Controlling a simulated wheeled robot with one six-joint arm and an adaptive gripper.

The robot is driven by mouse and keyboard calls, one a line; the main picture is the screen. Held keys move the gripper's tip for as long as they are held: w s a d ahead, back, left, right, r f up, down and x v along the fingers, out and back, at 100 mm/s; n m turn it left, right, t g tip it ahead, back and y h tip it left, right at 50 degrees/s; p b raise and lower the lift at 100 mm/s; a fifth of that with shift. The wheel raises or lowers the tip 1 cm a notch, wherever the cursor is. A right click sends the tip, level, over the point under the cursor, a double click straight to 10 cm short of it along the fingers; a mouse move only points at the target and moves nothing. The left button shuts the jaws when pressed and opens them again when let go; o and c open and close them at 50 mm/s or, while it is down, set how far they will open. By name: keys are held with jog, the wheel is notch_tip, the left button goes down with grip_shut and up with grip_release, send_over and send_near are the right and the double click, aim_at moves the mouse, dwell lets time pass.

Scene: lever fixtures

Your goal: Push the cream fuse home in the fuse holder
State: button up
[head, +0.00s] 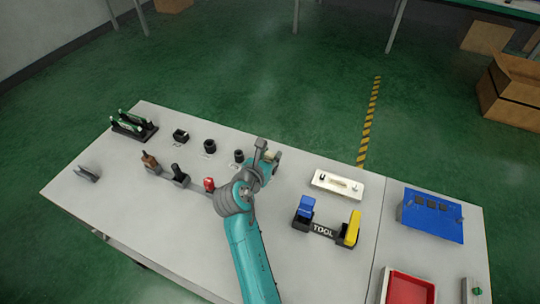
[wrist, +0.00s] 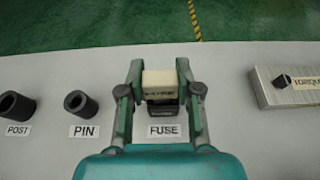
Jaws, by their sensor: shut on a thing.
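The cream fuse (wrist: 159,82) is a pale block between the two fingers of my gripper (wrist: 160,72) in the wrist view. My gripper is shut on it from left and right. The black fuse holder (wrist: 162,109) shows just below the fuse in the picture, behind a FUSE label (wrist: 166,131). The fuse is at the holder, but how deep it sits cannot be told. In the head view my gripper (head: 267,158) is over the table's back part, and the arm hides the holder there.
Black PIN (wrist: 80,103) and POST (wrist: 18,105) sockets stand to the left. A pale block with a small black piece (wrist: 283,82) lies to the right. A TOOL rack (head: 323,230), blue box (head: 432,216) and red tray (head: 408,288) are further right on the table (head: 120,215).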

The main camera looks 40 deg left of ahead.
jog(key=shift+s+d+f, duration=0.15)
jog(key=shift+s+f, duration=0.1)
jog(key=shift+f, duration=0.3)
jog(key=shift+r, duration=1)
jog(key=shift+w+r, duration=0.1)
jog(key=shift+w, duration=0.05)
jog(key=shift+f, duration=0.9)
dwell(0.8)
